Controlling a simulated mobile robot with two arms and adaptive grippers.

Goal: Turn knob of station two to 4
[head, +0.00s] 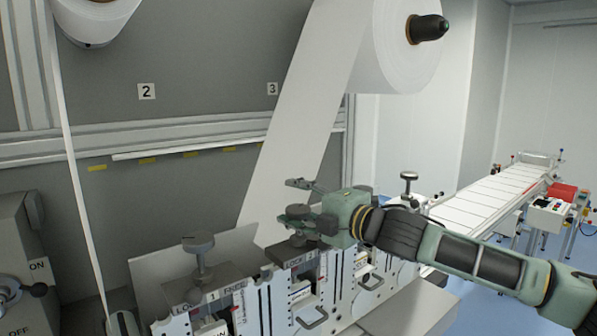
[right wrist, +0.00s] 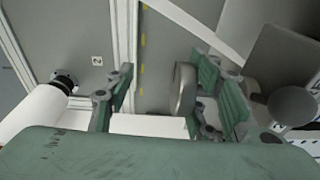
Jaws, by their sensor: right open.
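Station two's dark round knob (head: 297,213) stands on the middle unit of the machine, partly covered by my right gripper (head: 297,200). The gripper comes in from the right and is open, one finger on the far side of the knob and one on the near side. In the right wrist view the knob (right wrist: 184,88) shows edge-on between the open fingers (right wrist: 168,95), closer to the right finger; whether it touches that finger is unclear. The knob's scale is not readable. My left gripper is not in view.
Station one's knob (head: 199,247) stands to the left, and another knob (head: 408,178) to the right behind my arm. A white web (head: 300,110) runs down from a large roll (head: 395,45) behind the gripper. A conveyor (head: 500,195) stands at the far right.

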